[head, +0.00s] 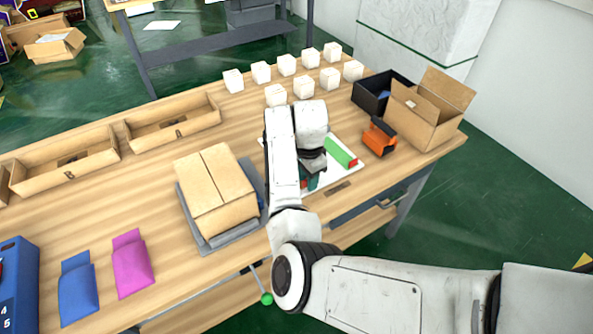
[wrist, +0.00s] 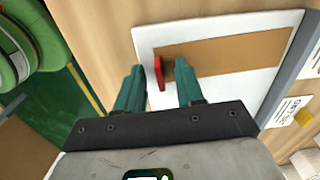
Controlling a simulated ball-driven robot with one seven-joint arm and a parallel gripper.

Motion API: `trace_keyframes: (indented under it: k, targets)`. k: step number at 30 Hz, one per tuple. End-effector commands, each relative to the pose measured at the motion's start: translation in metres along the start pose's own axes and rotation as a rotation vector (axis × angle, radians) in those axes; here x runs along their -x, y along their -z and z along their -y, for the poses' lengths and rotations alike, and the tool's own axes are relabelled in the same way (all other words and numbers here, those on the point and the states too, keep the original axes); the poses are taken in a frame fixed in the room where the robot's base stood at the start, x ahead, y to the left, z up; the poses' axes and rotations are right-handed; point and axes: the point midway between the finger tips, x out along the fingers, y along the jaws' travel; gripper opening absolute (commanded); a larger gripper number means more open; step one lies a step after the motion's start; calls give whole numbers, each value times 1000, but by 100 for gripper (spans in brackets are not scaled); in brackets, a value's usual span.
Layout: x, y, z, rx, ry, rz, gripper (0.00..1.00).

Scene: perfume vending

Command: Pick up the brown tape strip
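The brown tape strip (wrist: 232,60) lies flat on a white board in the wrist view, running right from a small upright red piece (wrist: 158,74). My gripper (wrist: 160,75) has two teal fingers spread apart, with the red piece and the strip's left end showing between them. I cannot tell whether either finger touches them. In the head view my gripper (head: 312,180) is low over the white board (head: 350,176), and my arm hides much of that spot.
A green bar with a red end (head: 341,152) lies on the board. An orange device (head: 379,137), an open carton (head: 427,110) and a black bin (head: 372,95) stand to its right. A closed box (head: 215,190) is left of my arm. Several white cubes (head: 287,65) stand behind.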

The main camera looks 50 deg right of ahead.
Motion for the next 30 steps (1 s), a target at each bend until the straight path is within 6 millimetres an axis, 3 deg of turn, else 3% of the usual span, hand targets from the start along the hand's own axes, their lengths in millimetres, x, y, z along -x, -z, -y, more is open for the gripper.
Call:
trace_keyframes:
  k: [7, 18, 30]
  targets:
    - [-2, 0, 0, 0, 0, 0, 36]
    - [-1, 0, 0, 0, 0, 0, 1]
    - [-2, 0, 0, 0, -1, 1, 0]
